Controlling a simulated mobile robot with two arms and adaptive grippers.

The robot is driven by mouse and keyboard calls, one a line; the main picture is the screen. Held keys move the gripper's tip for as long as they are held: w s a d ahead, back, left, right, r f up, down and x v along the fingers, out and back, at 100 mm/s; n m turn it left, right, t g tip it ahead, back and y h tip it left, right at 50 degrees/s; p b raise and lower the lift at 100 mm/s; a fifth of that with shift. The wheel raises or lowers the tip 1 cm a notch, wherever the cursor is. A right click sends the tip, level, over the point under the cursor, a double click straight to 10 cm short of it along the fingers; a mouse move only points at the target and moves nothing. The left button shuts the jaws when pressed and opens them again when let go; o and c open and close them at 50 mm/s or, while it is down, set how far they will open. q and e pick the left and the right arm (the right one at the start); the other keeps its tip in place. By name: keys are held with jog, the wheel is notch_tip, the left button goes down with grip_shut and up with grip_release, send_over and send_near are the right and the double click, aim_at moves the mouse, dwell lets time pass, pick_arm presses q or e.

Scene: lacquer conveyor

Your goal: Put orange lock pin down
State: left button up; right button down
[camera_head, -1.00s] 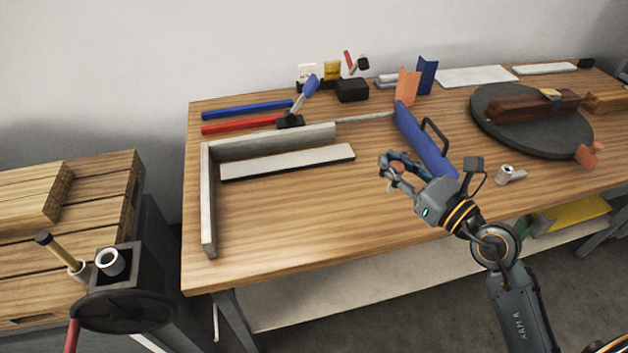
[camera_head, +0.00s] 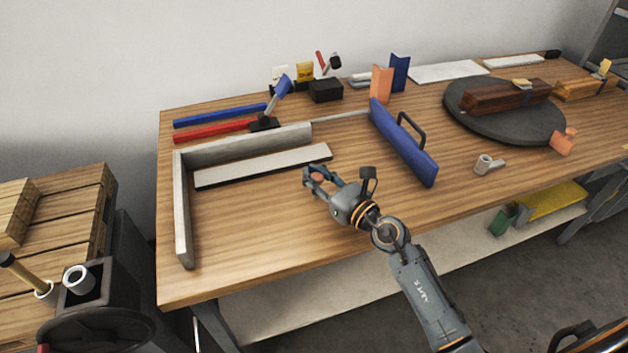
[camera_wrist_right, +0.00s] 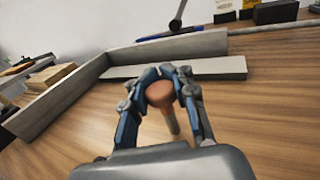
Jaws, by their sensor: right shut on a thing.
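The orange lock pin (camera_wrist_right: 160,95) is between the fingers of my right gripper (camera_wrist_right: 158,76) in the right wrist view. Its round head faces the camera and its shaft points away and down. In the head view my right gripper (camera_head: 314,176) is over the front middle of the wooden table, shut on the pin (camera_head: 318,178), which shows only as a small orange spot. I cannot tell whether the pin touches the table. My left gripper is not in view.
A grey L-shaped fence (camera_head: 183,215) and a pale strip (camera_head: 265,166) lie left of and behind the gripper. A blue handled block (camera_head: 403,145) stands to the right, before a dark round plate (camera_head: 459,112). The table's front left (camera_head: 245,235) is bare.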

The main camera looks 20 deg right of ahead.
aim_at(322, 182)
jog(key=shift+f, duration=0.25)
jog(key=shift+f, duration=0.15)
jog(key=c, duration=1.1)
grip_release()
jog(key=shift+o, duration=0.2)
jog(key=v, duration=0.7)
jog(key=shift+s+d+b, duration=0.15)
jog(key=shift+s+b, duration=0.1)
jog(key=shift+b, duration=0.15)
